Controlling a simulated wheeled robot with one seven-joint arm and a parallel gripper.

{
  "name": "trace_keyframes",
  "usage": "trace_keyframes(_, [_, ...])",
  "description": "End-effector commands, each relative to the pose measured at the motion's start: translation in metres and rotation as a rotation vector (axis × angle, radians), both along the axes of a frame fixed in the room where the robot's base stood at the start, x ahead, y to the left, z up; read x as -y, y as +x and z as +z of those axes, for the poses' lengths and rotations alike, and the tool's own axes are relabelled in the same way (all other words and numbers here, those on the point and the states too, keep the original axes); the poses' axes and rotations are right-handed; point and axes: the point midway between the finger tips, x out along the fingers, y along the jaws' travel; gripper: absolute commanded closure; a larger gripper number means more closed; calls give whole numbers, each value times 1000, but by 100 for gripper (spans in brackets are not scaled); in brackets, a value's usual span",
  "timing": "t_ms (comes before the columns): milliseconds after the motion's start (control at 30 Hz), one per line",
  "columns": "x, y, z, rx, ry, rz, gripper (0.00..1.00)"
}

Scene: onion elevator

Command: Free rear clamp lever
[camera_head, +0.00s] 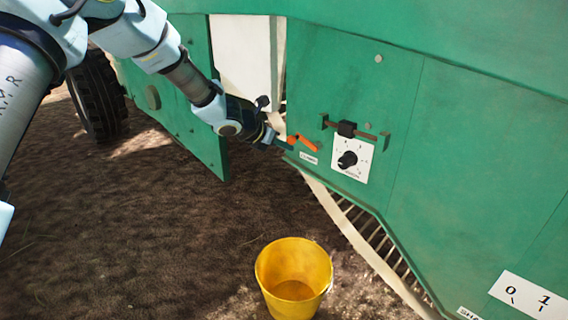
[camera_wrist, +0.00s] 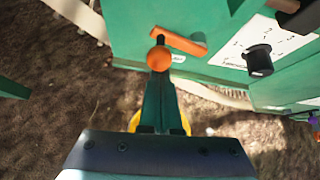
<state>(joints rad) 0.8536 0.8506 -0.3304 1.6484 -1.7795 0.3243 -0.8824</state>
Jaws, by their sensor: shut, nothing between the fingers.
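An orange lever (camera_head: 307,143) is on the green side panel, above a small white label. In the wrist view the orange bar (camera_wrist: 181,41) slants down to the right. A round orange knob (camera_wrist: 159,57) sits to its lower left, overlapping my fingertips. My gripper (camera_head: 283,143) is at the lever's left end; in the wrist view (camera_wrist: 158,72) its fingers are together just below the knob. It is shut and holds nothing. I cannot tell whether the fingertips touch the knob.
A numbered dial (camera_head: 347,160) and a dark latch on a bar (camera_head: 347,128) are right of the lever. An opened green door (camera_head: 205,120) hangs left of my gripper. A yellow bucket (camera_head: 293,280) stands on the soil below. A black wheel (camera_head: 97,95) is far left.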

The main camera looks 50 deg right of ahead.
Motion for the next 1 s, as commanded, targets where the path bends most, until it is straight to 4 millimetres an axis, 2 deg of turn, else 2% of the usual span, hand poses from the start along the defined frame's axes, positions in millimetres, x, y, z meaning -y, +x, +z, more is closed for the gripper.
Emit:
trace_keyframes(33, [1, -2, -8, 35, -7, -1, 100])
trace_keyframes(500, [0, -9, 10, 332, -23, -3, 100])
trace_keyframes(1000, [-1, -13, 22, 506, -31, -1, 100])
